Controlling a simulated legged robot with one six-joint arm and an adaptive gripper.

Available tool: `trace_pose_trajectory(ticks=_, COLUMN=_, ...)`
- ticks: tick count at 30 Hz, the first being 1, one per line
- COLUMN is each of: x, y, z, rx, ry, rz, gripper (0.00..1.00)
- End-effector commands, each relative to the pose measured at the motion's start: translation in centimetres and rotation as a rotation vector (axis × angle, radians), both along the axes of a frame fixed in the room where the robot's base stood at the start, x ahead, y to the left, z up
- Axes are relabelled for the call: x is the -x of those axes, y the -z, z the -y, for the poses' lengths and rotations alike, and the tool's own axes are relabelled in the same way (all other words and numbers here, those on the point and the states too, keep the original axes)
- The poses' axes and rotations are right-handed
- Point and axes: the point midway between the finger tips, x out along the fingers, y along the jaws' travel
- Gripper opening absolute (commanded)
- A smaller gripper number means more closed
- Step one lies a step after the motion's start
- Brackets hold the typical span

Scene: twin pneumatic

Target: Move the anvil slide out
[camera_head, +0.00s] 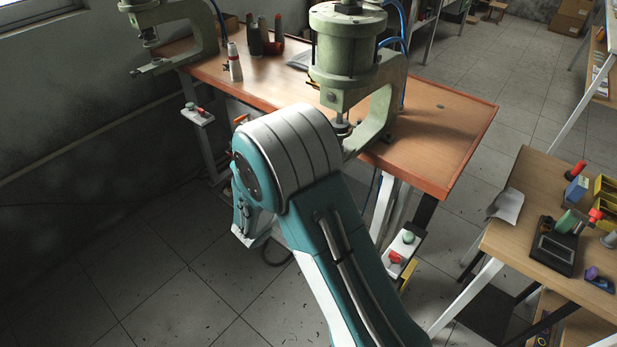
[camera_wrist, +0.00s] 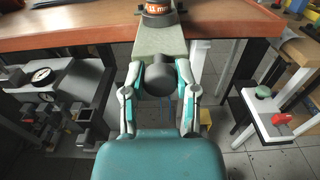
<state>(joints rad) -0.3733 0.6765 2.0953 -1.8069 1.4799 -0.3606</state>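The right press (camera_head: 344,58) is a pale green C-frame with a thick cylinder, standing at the orange-edged bench. Its pale lower arm (camera_wrist: 161,41) extends past the bench edge in the wrist view, with an orange-labelled part (camera_wrist: 158,9) on top. A dark round knob (camera_wrist: 158,80) shows at the near end of this arm. My gripper (camera_wrist: 160,68) has one finger on each side of the knob, and both fingers appear to press against it. In the head view my own arm hides the gripper and the knob. How far the slide is out cannot be told.
A second press (camera_head: 207,22) stands at the left end of the bench (camera_head: 470,135). A button box (camera_head: 402,252) juts out below the bench. A side table (camera_head: 520,215) with tools is at the right. A gauge (camera_wrist: 42,77) sits below at left.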

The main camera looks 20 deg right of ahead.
Motion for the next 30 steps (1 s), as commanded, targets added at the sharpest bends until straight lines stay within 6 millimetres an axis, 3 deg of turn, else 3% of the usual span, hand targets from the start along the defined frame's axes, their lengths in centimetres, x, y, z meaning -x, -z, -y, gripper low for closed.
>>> trace_pose_trajectory(ticks=7, x=0.1, y=-0.1, z=-0.6, rx=-0.002, ry=-0.006, rz=0.002, gripper=0.00)
trace_pose_trajectory(ticks=21, x=5.8, y=0.0, z=-8.7, rx=-0.002, ry=-0.012, rz=0.003, gripper=0.00)
trace_pose_trajectory(ticks=30, x=7.2, y=-0.1, z=-10.5, rx=-0.003, ry=-0.008, rz=0.004, gripper=0.00)
